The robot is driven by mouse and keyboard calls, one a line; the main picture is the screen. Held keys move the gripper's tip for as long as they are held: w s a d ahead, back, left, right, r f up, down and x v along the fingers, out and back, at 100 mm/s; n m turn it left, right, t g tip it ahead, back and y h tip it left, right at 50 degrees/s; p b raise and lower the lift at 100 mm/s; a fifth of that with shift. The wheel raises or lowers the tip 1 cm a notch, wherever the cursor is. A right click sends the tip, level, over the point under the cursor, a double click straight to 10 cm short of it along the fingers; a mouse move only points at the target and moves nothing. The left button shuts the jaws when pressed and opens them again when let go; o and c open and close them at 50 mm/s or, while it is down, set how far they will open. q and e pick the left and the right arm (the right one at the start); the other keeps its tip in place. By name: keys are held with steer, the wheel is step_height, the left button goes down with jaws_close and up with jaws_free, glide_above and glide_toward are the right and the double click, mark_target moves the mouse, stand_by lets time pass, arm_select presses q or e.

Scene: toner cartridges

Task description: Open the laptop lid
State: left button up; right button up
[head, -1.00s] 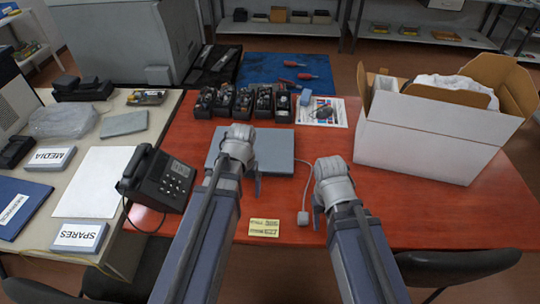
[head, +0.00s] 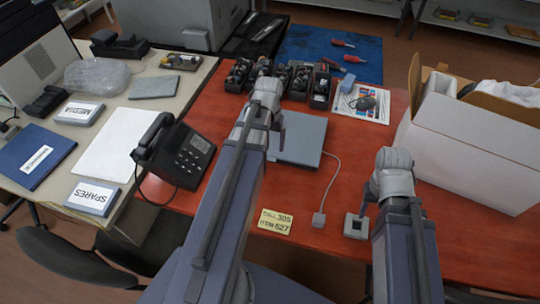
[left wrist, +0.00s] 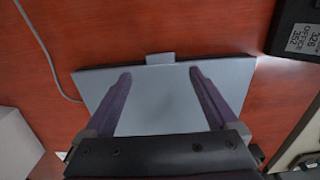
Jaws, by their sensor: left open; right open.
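The laptop (head: 302,142) is a flat grey-blue slab lying closed on the red table, partly hidden by my left arm in the head view. In the left wrist view its lid (left wrist: 160,105) fills the middle, with a small tab (left wrist: 160,58) at the edge. My left gripper (head: 277,127) is open above the laptop. Its two fingers (left wrist: 160,75) are spread over the lid with nothing between them; whether they touch it I cannot tell. My right gripper (head: 364,208) is open above the table, right of the laptop, its fingers mostly hidden.
A small grey square device (head: 356,226) lies near my right gripper. A cable with a plug (head: 319,219) and a yellow note (head: 275,221) lie in front of the laptop. A phone (head: 178,152) stands left, black bins (head: 281,80) behind, and a white box (head: 475,145) right.

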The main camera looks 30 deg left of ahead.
mark_target(269, 159)
arm_select(q)
step_height(269, 159, down, 6)
steer(key=b, duration=0.6)
steer(key=shift+f, duration=0.25)
arm_select(e)
step_height(269, 159, down, 7)
steer(key=shift+r, duration=0.2)
steer(key=shift+r, duration=0.1)
arm_select(q)
jaws_close()
steer(key=shift+r, duration=0.1)
